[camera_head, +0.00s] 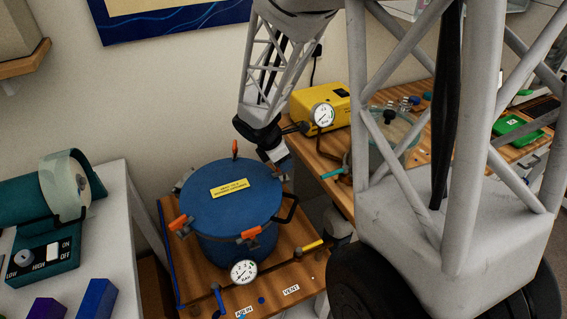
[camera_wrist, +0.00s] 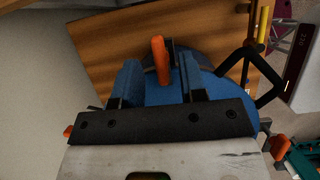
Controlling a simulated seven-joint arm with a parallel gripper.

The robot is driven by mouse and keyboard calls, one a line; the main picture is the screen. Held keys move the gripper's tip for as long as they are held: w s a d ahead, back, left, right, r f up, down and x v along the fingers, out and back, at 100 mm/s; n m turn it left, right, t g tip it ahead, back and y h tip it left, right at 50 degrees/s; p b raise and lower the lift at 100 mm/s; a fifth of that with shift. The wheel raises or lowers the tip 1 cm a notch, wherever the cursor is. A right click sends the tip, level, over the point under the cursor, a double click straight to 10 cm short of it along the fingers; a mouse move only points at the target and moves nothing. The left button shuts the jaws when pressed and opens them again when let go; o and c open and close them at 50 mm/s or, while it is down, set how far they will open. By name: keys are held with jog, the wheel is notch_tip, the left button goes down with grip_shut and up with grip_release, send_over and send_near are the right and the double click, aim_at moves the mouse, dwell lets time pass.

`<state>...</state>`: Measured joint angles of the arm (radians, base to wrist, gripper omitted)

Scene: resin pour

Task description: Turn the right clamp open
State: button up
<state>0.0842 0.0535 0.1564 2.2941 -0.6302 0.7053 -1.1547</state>
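The blue pressure pot (camera_head: 228,205) has a round lid with a yellow label. My gripper (camera_head: 276,164) is at the right side of the lid, and its tip hides most of the right clamp there. In the wrist view, the right clamp's orange handle (camera_wrist: 160,60) lies between the two fingers of my gripper (camera_wrist: 161,82), with gaps on both sides. The fingers are open. The other orange clamps are at the back (camera_head: 235,148), the left (camera_head: 180,222) and the front (camera_head: 251,233) of the lid.
A black pot handle (camera_head: 290,207) sticks out just in front of my gripper; it also shows in the wrist view (camera_wrist: 262,82). A pressure gauge (camera_head: 243,272) and yellow valve lever (camera_head: 309,247) are at the front. A yellow pump (camera_head: 320,108) stands behind to the right.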

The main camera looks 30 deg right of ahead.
jog(key=shift+d+f, duration=0.25)
jog(key=shift+f, duration=0.35)
grip_shut()
